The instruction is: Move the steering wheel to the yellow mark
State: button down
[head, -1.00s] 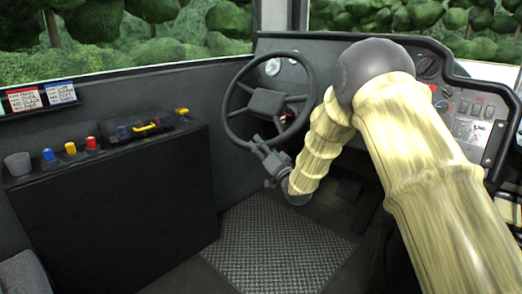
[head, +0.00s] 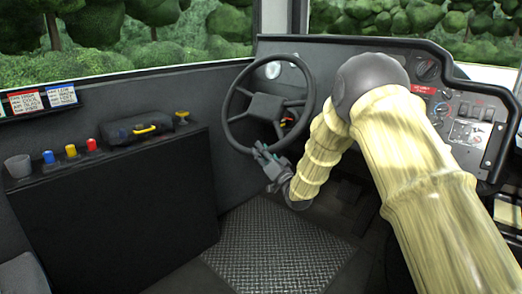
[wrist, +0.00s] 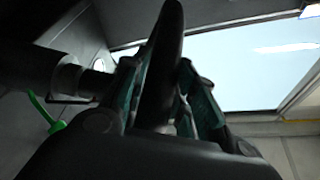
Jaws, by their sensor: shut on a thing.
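The dark steering wheel (head: 313,88) stands tilted in front of the dashboard in the head view. My gripper (head: 260,151) is at the lower part of its rim. In the wrist view my gripper (wrist: 166,85) has its two green-padded fingers closed on either side of the dark rim (wrist: 164,55). Small yellow, red and green patches (head: 288,120) show behind the wheel, near its lower right spokes. I cannot tell whether the yellow there is the yellow mark.
The dashboard (head: 478,130) with switches is at the right, partly behind my arm. A black cabinet (head: 110,210) at the left carries a grey cup (head: 18,166), coloured knobs and a black case with a yellow handle (head: 147,129). Bare tread-plate floor (head: 270,250) lies below.

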notch_tip(320, 180, down, 6)
jog(key=w+d+n+g+y, duration=0.1)
jog(key=w+d+n+y, duration=0.1)
jog(key=n, duration=0.2)
jog(key=shift+f+b, duration=0.15)
jog(key=shift+b, duration=0.15)
jog(key=c, duration=1.1)
grip_release()
jog(key=shift+c, duration=0.2)
jog(key=shift+s, duration=0.1)
jog(key=v, duration=1.2)
jog(key=shift+f, duration=0.1)
